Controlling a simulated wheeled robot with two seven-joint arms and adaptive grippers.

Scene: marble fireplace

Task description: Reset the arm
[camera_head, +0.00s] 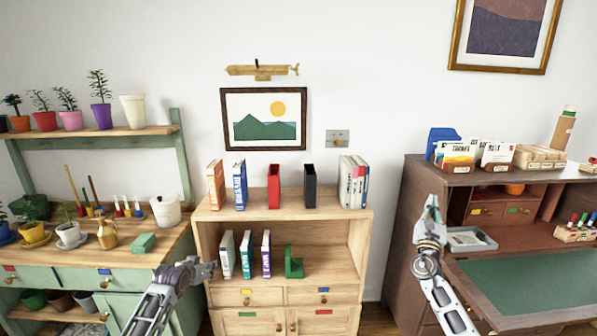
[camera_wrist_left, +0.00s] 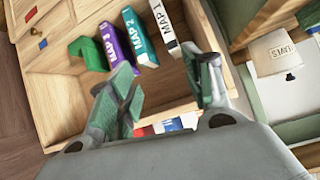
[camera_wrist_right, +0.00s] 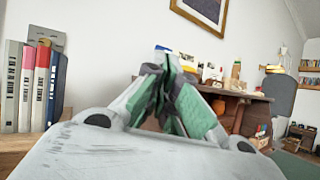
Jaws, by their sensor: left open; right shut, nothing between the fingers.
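My left gripper (camera_head: 205,268) is in front of the left side of the wooden bookcase (camera_head: 330,222) in the head view. It is open and empty, and its spread fingers also show in the left wrist view (camera_wrist_left: 165,90). My right gripper (camera_head: 432,208) points up in front of the brown desk's left part in the head view. Its fingertips are together with nothing between them in the right wrist view (camera_wrist_right: 168,65). Neither gripper holds anything.
The bookcase holds several books, map volumes (camera_head: 246,254), a red holder (camera_head: 273,186), a black holder (camera_head: 310,186) and a green bookend (camera_head: 293,262). A green potting bench (camera_head: 150,260) stands left. The desk (camera_head: 425,180) stands right with a grey tray (camera_head: 470,239).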

